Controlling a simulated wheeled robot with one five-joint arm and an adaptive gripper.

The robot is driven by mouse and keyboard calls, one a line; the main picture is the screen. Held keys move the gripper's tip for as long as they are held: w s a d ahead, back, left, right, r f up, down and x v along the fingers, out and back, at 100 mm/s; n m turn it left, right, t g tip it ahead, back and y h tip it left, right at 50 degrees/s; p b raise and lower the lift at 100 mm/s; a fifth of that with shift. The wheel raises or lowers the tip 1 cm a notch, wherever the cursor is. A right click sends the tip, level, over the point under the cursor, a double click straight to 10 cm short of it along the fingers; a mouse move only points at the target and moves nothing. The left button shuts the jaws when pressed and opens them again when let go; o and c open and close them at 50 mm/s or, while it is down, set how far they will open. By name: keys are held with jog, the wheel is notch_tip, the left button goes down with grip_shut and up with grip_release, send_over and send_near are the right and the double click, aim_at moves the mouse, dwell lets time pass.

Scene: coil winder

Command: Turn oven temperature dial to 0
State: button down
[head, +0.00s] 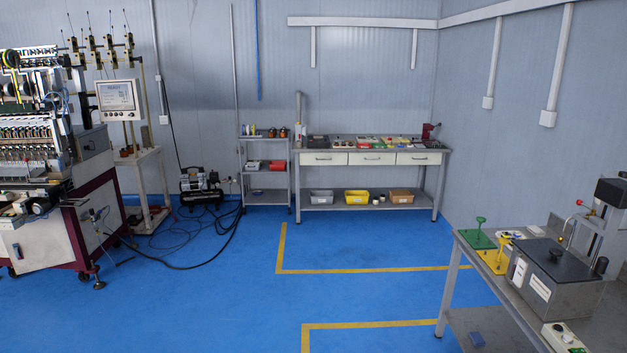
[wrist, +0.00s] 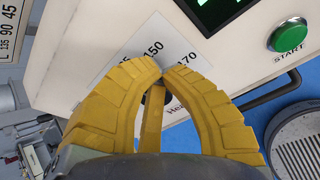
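In the wrist view, a cream control panel (wrist: 92,45) fills the middle, with a printed scale plate (wrist: 145,48) on which 150 and 170 can be read. A partly covered word starting with "He" stands below it. My yellow gripper (wrist: 161,68) is in front of the scale, its fingertips curved together and nearly touching. A narrow yellow piece and a small dark part show between the fingers. The dial itself is hidden or cannot be told apart, so its setting and whether I grip it cannot be told. My gripper is not in the head view.
The panel also has a green-lit display (wrist: 212,12) and a green START button (wrist: 290,36). A round grey plate (wrist: 302,145) is at lower right. In the head view, a bench (head: 480,265) with a grey box (head: 555,280) is at right; the blue floor's middle is clear.

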jog(key=shift+w+a+f, duration=0.15)
jog(key=shift+w+f, duration=0.05)
jog(key=shift+f, duration=0.15)
jog(key=shift+w+d+r+p, duration=0.2)
jog(key=shift+w+r+p, duration=0.1)
jog(key=shift+w+r, duration=0.1)
dwell(0.5)
jog(key=shift+w+d+r, duration=0.1)
jog(key=shift+w+r, duration=0.05)
jog(key=shift+w+d+p, duration=0.1)
jog(key=shift+w+p, duration=0.1)
jog(key=shift+p, duration=0.15)
jog(key=shift+w, duration=0.3)
jog(key=shift+d+r+p, duration=0.1)
jog(key=shift+r+p, duration=0.05)
jog(key=shift+p, duration=0.25)
jog(key=shift+s+d+r+p, duration=0.1)
jog(key=shift+d+r+p, duration=0.1)
jog(key=shift+p, duration=0.1)
